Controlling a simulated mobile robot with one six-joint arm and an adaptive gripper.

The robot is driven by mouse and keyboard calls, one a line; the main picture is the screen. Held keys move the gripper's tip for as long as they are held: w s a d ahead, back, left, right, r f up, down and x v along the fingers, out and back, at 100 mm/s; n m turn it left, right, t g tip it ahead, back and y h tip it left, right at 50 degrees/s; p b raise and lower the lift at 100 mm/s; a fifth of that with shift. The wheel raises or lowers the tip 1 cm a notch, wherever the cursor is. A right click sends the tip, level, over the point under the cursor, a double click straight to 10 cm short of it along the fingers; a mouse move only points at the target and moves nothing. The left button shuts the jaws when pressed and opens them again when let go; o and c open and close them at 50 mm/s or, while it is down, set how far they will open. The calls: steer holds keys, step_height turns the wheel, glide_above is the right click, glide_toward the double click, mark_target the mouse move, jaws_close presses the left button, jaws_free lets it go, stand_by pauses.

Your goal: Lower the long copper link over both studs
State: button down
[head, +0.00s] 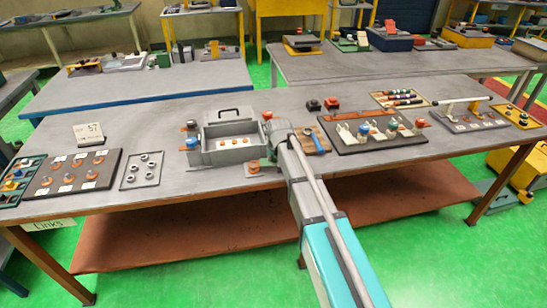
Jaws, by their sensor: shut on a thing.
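My gripper (275,131) is at the far end of my arm, at the right end of an open grey box (222,157) on the middle bench. Its fingers are mostly hidden behind the arm, and I cannot make out their tips. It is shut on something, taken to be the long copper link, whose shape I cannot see. Small copper-coloured spots show inside the box; the two studs are too small to tell apart. Orange terminals sit at the box's left side and by my gripper.
To the left are a dark board with copper parts (60,187) and a plate of nuts (126,183). To the right are a dark fixture tray (378,148), a blue-handled tool (314,142) and another board (463,124). The bench's front edge is close to my arm.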

mark_target(274, 156)
steer(key=shift+f+b, duration=1.15)
stand_by(1.9)
steer(key=shift+c, duration=2)
jaws_free()
steer(key=shift+r, duration=0.1)
step_height(274, 156, up, 7)
steer(key=p, duration=0.7)
steer(key=s+d+f+m+g+h, duration=0.1)
steer(key=s+d+m+g, duration=0.2)
steer(key=s+d, duration=1.9)
steer(key=s+g, duration=0.1)
steer(key=s, duration=0.3)
steer(key=shift+d+f, duration=0.3)
steer(key=shift+w, duration=0.1)
